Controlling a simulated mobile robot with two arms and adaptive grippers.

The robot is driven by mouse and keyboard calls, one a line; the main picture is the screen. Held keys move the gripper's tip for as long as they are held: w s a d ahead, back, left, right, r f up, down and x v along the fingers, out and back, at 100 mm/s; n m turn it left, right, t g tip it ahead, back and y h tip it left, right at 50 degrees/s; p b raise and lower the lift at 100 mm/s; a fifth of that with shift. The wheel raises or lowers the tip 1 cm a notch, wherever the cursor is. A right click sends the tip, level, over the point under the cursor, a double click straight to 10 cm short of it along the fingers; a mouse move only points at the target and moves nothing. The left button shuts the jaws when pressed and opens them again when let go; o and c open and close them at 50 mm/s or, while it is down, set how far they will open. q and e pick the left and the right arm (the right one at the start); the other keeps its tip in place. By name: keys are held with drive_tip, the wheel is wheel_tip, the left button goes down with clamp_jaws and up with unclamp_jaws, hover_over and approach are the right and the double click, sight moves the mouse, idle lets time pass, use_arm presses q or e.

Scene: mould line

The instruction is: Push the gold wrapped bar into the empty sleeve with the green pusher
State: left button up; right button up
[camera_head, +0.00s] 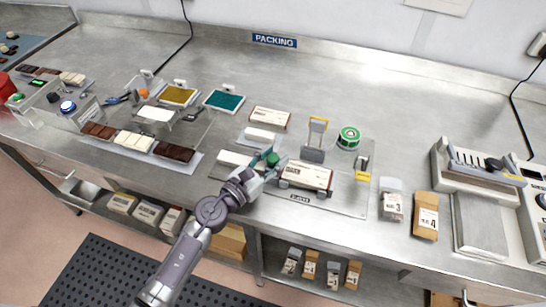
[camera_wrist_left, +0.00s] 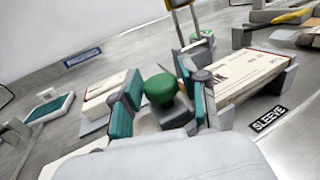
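The sleeve (camera_head: 305,175) is a cream printed carton lying in grey holders behind a "SLEEVE" label. It also shows at the right of the left wrist view (camera_wrist_left: 245,75). The green pusher (camera_head: 272,159) has a round green knob and a grey base, left of the sleeve. My left gripper (camera_head: 266,160) is around the pusher. In the left wrist view the knob (camera_wrist_left: 160,89) sits between its teal pads, which stand apart with a gap on the right. I cannot make out a gold wrapped bar. The sleeve's left end is partly hidden by the gripper. My right gripper is out of view.
A white bar (camera_head: 234,159) lies left of the gripper, and another (camera_head: 260,139) lies behind it. A printed carton (camera_head: 270,118) lies farther back. A grey stand (camera_head: 315,140) and a green tape roll (camera_head: 349,138) stand behind the sleeve. Packets (camera_head: 392,206) stand to the right.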

sight(224, 155)
use_arm(q)
clamp_jaws()
drive_tip(key=shift+a, duration=0.1)
drive_tip(key=w+a+b, duration=0.1)
drive_tip(key=a+b, duration=0.1)
drive_tip(key=a, duration=0.2)
drive_tip(key=w+a+b, duration=0.2)
drive_tip(key=a, duration=0.2)
drive_tip(key=w+a+b, duration=0.1)
drive_tip(key=a+b, duration=0.1)
drive_tip(key=a, duration=0.3)
drive_tip(key=shift+w+f, duration=0.15)
drive_tip(key=shift+w+a+b, duration=0.2)
drive_tip(key=shift+a+b, duration=0.15)
drive_tip(key=shift+a, duration=0.2)
drive_tip(key=shift+r, duration=0.2)
drive_tip(key=shift+o, duration=0.5)
unclamp_jaws()
drive_tip(key=o, duration=0.3)
drive_tip(key=shift+a, duration=0.2)
